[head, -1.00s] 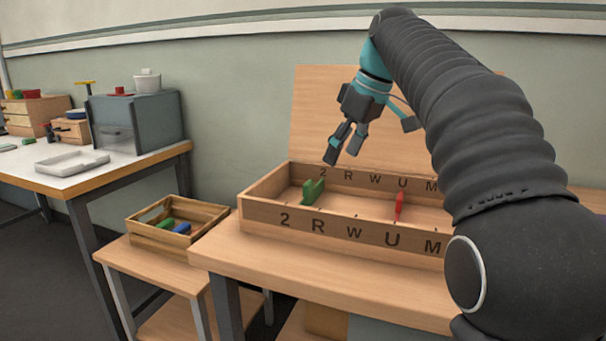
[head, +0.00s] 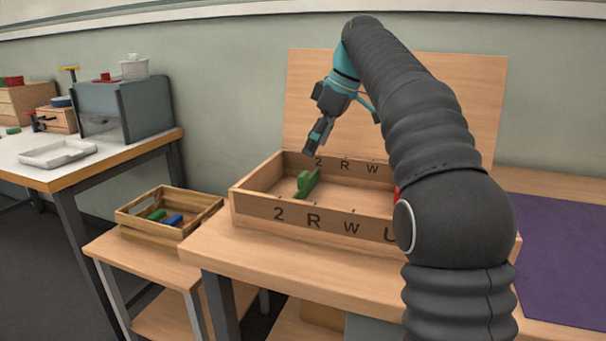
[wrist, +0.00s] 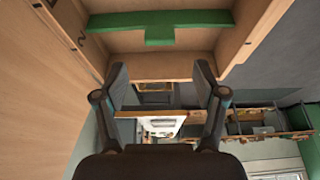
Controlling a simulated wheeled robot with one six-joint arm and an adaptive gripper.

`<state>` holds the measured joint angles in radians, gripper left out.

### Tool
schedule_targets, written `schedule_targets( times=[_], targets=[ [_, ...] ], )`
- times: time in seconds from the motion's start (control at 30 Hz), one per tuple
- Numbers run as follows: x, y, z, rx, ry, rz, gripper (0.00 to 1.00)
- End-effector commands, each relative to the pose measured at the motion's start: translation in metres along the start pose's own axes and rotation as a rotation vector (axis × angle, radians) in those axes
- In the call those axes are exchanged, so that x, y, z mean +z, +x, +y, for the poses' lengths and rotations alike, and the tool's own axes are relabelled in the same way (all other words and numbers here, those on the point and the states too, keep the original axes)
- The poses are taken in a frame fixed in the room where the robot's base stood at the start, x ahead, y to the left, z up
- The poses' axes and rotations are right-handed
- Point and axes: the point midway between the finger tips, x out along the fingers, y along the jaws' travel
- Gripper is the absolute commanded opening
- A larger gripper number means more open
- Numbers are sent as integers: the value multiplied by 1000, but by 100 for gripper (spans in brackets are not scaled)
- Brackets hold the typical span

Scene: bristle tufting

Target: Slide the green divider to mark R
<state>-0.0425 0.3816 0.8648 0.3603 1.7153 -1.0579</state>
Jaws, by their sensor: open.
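The green divider (head: 307,183), a flat piece with a raised tab, stands across the long wooden box (head: 255,206). It sits near mark 2 (head: 278,214), to the left of mark R (head: 314,222). My gripper (head: 311,150) is above the left part of the box, above the divider and apart from it. In the wrist view the green divider (wrist: 160,22) spans the top of the picture, tab downward. My open, empty gripper (wrist: 160,95) points below it there.
A red divider (head: 396,193) stands farther right in the box, mostly hidden by my arm. My arm also covers the box's right end. A crate (head: 145,226) with green and blue pieces stands left on a lower table. A purple mat (head: 560,250) lies at right.

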Motion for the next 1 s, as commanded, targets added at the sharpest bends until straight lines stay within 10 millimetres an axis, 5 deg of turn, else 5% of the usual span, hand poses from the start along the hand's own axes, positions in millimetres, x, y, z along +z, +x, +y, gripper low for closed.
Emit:
schedule_targets(
  times=[0.43, 0.93, 1.0],
  targets=[
    [2, 74, 0, 0, 3, -2, 71],
    [2, 87, 1, 2, 3, -1, 71],
    [2, 87, 1, 2, 3, -1, 53]
  ],
)
